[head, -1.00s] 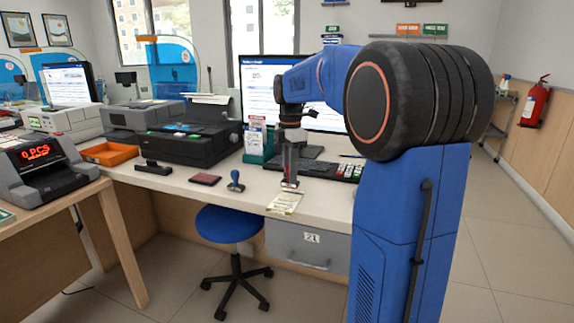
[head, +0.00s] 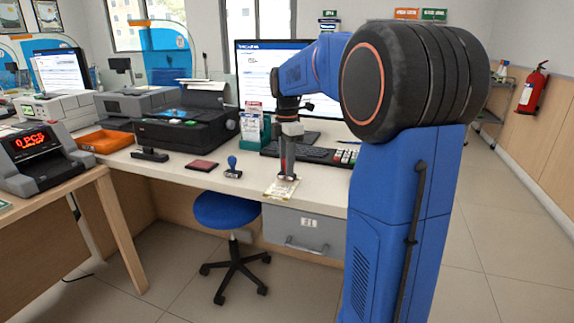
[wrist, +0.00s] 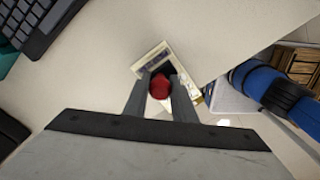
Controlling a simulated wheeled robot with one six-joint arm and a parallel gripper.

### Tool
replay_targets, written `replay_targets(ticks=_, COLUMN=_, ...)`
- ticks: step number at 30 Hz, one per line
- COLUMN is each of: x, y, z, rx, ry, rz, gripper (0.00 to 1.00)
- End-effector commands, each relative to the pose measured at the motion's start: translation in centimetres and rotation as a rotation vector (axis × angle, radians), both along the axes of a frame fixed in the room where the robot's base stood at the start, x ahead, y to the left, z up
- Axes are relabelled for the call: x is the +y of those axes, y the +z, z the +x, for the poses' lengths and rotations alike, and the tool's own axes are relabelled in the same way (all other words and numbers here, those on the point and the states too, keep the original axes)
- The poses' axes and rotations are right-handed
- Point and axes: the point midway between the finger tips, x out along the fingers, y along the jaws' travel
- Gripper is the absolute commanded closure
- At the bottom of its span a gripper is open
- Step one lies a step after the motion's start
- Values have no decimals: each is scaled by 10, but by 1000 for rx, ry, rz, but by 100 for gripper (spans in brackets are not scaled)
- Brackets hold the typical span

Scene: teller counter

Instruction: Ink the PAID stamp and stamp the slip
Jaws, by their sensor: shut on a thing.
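The slip (head: 279,191) lies near the counter's front edge, and it also shows in the wrist view (wrist: 150,58). My gripper (head: 287,172) points down over the slip's back part. It is shut on a stamp with a round red knob (wrist: 159,87), whose dark base shows partly over the slip. I cannot tell whether the base touches the paper. A dark red ink pad (head: 201,165) lies flat on the counter to the left. A second stamp, with a blue handle (head: 233,166), stands upright between the pad and the slip.
A keyboard (head: 318,155) and a leaflet holder (head: 256,138) stand behind my gripper. A black printer (head: 183,130) and an orange tray (head: 104,142) are farther left. A blue stool (head: 226,209) stands before the counter. The counter around the slip is clear.

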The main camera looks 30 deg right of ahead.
Motion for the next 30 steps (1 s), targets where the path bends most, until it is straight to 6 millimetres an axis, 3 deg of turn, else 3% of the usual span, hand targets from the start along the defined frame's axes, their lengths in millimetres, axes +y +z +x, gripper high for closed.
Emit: replay_targets(ticks=30, x=0, y=-8, z=0, rx=-1, ry=0, rz=0, gripper=90)
